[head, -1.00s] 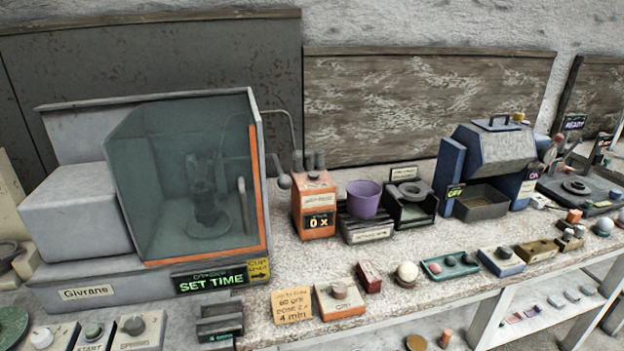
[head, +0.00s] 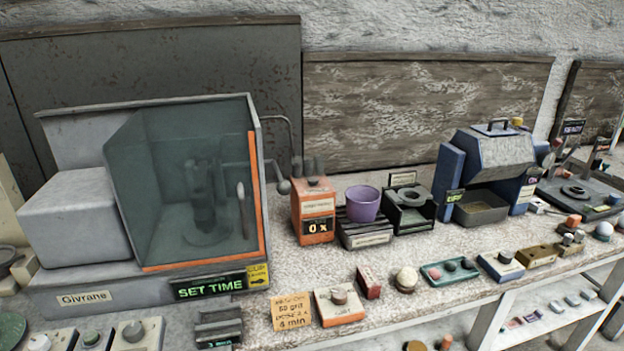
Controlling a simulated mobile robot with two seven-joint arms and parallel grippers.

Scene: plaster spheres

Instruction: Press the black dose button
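An orange box (head: 313,210) stands on the bench right of the glass-fronted machine. Its front display reads "0 x", and a small dark knob or button (head: 313,182) sits on its top. The small label above the display is too blurred to read, so I cannot tell for sure that this is the dose button. Neither of my grippers is in view.
The glass-fronted machine (head: 67,299) shows "SET TIME". A purple cup (head: 362,203) stands on a dark stand right of the orange box. A yellow note (head: 291,312), a red block (head: 369,283) and a pale ball (head: 407,277) lie along the front. Bare bench lies between.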

